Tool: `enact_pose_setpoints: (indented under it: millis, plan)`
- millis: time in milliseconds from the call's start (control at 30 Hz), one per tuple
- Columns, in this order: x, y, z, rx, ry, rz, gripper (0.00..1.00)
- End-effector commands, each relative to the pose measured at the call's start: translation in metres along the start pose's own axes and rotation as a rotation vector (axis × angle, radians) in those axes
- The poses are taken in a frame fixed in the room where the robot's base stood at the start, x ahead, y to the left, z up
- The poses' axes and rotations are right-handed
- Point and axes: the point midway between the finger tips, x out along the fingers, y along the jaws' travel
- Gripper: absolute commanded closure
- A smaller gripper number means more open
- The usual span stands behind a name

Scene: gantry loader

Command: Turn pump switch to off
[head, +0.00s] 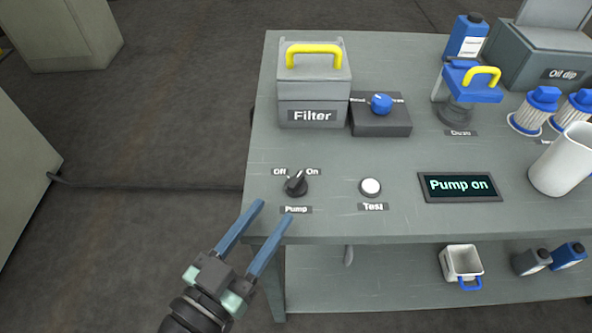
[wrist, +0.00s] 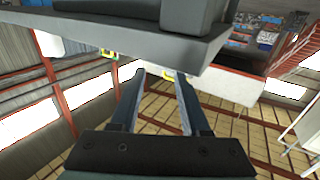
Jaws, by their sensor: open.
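The pump switch (head: 296,184) is a black rotary knob on the grey bench top, between the labels Off on its left and On on its right. Its pointer is turned toward On. A Pump label (head: 296,210) lies just in front of it. The display (head: 459,187) reads "Pump on". My gripper (head: 274,210) is open and empty, at the bench's front left edge, apart from the switch and nearer the camera. In the wrist view my open fingers (wrist: 163,75) show, with a grey bench edge above them; the switch cannot be made out there.
A Filter box (head: 313,90) with a yellow handle and a blue knob on a dark box (head: 380,118) stand behind the switch. A white Test button (head: 370,187) is to its right. A white cup (head: 560,160) stands far right. The bench (head: 330,225) is clear around the switch.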

Motion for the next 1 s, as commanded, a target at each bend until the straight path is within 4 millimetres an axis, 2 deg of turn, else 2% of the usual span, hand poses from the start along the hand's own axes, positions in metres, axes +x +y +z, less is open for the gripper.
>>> enact_pose_setpoints:
  millis: [33, 200, 400, 600, 833, 867, 1000]
  plan:
    - [0.013, 0.001, -0.001, 0.001, 0.002, 0.004, 0.54]
    - [0.048, 0.0, -0.001, 0.002, 0.002, 0.003, 0.54]
    - [0.077, 0.0, -0.001, 0.0, 0.0, 0.002, 0.54]
    - [0.088, 0.0, -0.001, 0.0, 0.0, 0.001, 0.54]
    - [0.088, 0.0, -0.001, 0.0, 0.0, 0.0, 0.54]
    - [0.088, 0.0, -0.001, 0.0, 0.0, 0.0, 0.56]
    - [0.088, 0.0, -0.001, 0.0, 0.0, 0.0, 0.81]
